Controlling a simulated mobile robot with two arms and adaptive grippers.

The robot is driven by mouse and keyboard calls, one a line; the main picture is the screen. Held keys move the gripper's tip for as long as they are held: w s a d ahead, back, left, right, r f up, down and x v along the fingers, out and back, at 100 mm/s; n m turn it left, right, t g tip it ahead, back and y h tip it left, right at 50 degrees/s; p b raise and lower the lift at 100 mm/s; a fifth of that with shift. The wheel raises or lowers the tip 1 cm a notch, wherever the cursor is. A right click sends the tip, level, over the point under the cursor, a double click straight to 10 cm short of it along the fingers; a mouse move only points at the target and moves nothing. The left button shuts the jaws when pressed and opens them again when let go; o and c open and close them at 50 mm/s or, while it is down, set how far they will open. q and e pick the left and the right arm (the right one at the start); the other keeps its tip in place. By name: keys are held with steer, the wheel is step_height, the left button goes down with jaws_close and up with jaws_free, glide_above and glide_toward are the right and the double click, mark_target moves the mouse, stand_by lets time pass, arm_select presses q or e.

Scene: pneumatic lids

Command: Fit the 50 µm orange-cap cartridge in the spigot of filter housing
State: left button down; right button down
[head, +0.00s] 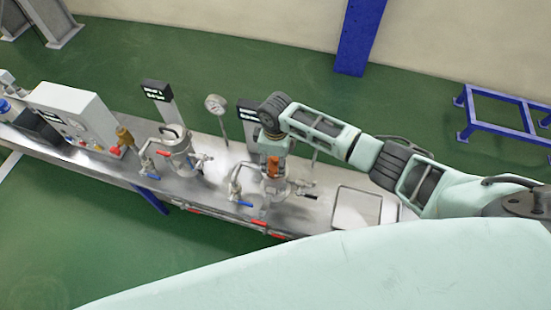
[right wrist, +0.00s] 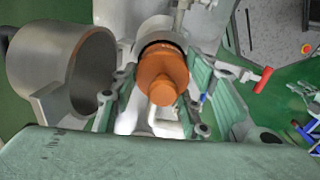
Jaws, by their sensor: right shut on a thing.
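The cartridge shows its orange cap (head: 273,165) in the head view, at the filter housing (head: 275,187) in the middle of the bench. My right gripper (head: 273,152) is shut on the cartridge from above. In the right wrist view the orange cap (right wrist: 165,75) lies between the green fingers of my right gripper (right wrist: 168,95). A dark ring and a pale cylindrical part show beyond the cap. The spigot is hidden, and I cannot tell whether the cartridge touches it. The cap's micron marking is not readable. My left gripper is out of view.
A second housing (head: 178,150) stands further left, near a pressure gauge (head: 216,104) and a control box (head: 72,115). A tray (head: 355,207) lies on the bench to the right. A hollow grey cylinder (right wrist: 75,75) is close left of the fingers. A red-handled valve (right wrist: 262,80) is right.

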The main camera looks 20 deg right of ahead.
steer(key=shift+f+b, duration=0.55)
steer(key=shift+f, duration=0.5)
steer(key=c, duration=0.9)
jaws_free()
step_height(320, 180, up, 7)
steer(key=p, duration=0.7)
steer(key=shift+p, duration=0.3)
